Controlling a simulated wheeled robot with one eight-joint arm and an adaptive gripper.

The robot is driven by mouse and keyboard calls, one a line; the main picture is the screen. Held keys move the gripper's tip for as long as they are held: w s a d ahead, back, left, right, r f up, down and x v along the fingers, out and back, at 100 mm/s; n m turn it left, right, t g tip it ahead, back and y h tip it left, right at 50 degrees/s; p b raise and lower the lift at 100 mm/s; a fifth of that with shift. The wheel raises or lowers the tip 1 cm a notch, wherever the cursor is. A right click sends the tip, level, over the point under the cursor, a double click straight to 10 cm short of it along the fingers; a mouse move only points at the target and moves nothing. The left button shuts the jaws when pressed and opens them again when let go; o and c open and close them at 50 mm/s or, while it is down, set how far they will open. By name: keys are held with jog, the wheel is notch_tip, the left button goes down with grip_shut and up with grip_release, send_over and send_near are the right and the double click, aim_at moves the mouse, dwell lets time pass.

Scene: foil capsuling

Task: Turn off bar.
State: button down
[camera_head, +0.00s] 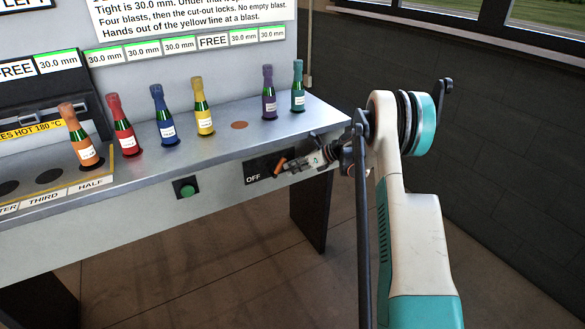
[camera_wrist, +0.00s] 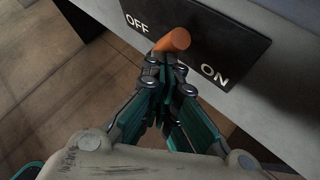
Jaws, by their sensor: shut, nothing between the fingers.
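The switch is a black plate (camera_head: 257,166) on the bench's front face, with an orange lever (camera_head: 281,164). In the wrist view the orange lever (camera_wrist: 173,41) stands out between the words OFF, at upper left on the plate (camera_wrist: 190,28), and ON, at lower right. My gripper (camera_head: 288,166) is at the lever from the right and covers the plate's right part in the head view. In the wrist view my gripper (camera_wrist: 165,66) is shut, its fingertips just below the lever's end. I cannot tell whether they touch it. Which setting the lever is at is unclear.
A green button (camera_head: 187,189) is left of the switch. Several foiled bottles stand on the bench top (camera_head: 225,143), among them a yellow one (camera_head: 202,107) and a teal one (camera_head: 298,86). A hot black unit (camera_head: 50,107) stands at left. Floor right of the bench is clear.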

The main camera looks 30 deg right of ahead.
aim_at(277, 167)
jog(key=shift+a+r+h+p, duration=0.15)
jog(key=shift+r+h+p, duration=0.1)
jog(key=shift+h+p, duration=0.05)
jog(key=shift+a+r+n+h+p, duration=0.55)
jog(key=shift+a+n+h+p, duration=0.1)
jog(key=shift+h+p, duration=0.2)
jog(key=a+h, duration=0.1)
jog(key=h, duration=0.1)
jog(key=a+n+h+p, duration=0.1)
jog(key=a+h, duration=0.1)
jog(key=a+r+n+h, duration=0.1)
jog(key=h, duration=0.1)
jog(key=shift+s+a+g, duration=0.1)
jog(key=shift+a+g, duration=0.2)
jog(key=shift+d, duration=0.15)
